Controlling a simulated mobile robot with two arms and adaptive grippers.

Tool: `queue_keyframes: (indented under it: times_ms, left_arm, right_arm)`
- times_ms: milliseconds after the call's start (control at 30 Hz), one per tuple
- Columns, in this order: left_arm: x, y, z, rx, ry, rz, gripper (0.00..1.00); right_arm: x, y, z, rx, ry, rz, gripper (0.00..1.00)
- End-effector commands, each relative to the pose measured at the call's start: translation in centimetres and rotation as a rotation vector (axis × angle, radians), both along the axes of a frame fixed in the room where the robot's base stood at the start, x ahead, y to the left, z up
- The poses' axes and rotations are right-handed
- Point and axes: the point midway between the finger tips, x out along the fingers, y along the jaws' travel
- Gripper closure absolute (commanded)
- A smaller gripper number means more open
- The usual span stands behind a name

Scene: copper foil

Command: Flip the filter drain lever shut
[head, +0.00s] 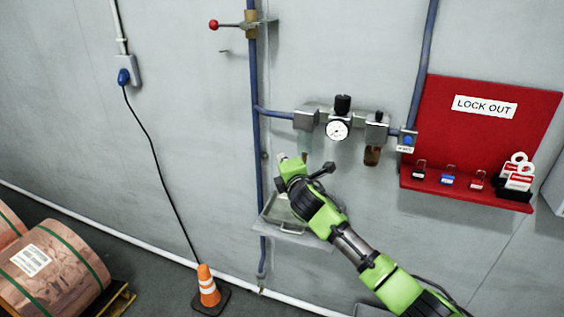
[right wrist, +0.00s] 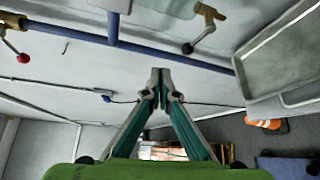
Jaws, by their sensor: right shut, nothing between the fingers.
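In the head view, the filter block (head: 306,119) is at the left end of the wall-mounted air unit. Its pale bowl hangs below it, partly hidden by my right gripper (head: 283,157). In the right wrist view, a brass valve (right wrist: 208,12) shows at the top, right of centre. It carries a grey lever (right wrist: 201,37) with a dark reddish tip, slanting down-left; this looks like the drain lever. My right gripper (right wrist: 160,76) is shut and empty, with the lever up and to the right of its fingertips, apart from them. The drain lever is not clear in the head view. My left gripper is not in view.
A metal tray (head: 284,211) on the wall sits below my right gripper. Blue pipe (head: 256,85) runs down on the left, with a red-knobbed lever (head: 214,25) higher up. A gauge (head: 337,130), amber bowl (head: 372,156) and red lockout board (head: 440,120) are to the right.

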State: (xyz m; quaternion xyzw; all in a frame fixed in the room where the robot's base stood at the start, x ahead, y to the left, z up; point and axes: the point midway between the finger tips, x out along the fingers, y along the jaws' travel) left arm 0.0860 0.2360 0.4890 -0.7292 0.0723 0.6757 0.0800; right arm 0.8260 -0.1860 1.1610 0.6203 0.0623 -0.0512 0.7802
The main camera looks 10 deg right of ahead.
Motion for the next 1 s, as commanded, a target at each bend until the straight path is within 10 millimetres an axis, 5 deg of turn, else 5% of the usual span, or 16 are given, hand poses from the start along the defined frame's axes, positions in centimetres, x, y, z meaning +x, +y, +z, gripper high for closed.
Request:
queue_keyframes:
  times_ms: [167, 500, 800, 933, 1000]
  left_arm:
    - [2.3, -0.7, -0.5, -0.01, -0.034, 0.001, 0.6]
    - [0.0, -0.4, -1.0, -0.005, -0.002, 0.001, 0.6]
    - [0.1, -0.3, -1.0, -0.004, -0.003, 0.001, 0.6]
    - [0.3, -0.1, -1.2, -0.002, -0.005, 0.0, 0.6]
    - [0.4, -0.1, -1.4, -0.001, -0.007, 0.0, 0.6]
  right_arm:
    - [-2.2, 0.8, 1.3, 0.0, -0.002, 0.004, 1.0]
    - [-4.2, 1.3, 2.5, -0.001, 0.0, 0.001, 1.0]
    - [-4.2, 1.3, 2.6, -0.001, 0.0, 0.001, 1.0]
    - [-4.2, 1.0, 0.6, 0.022, 0.027, -0.006, 1.0]
    - [-4.3, 0.7, -2.4, 0.061, 0.067, -0.016, 1.0]
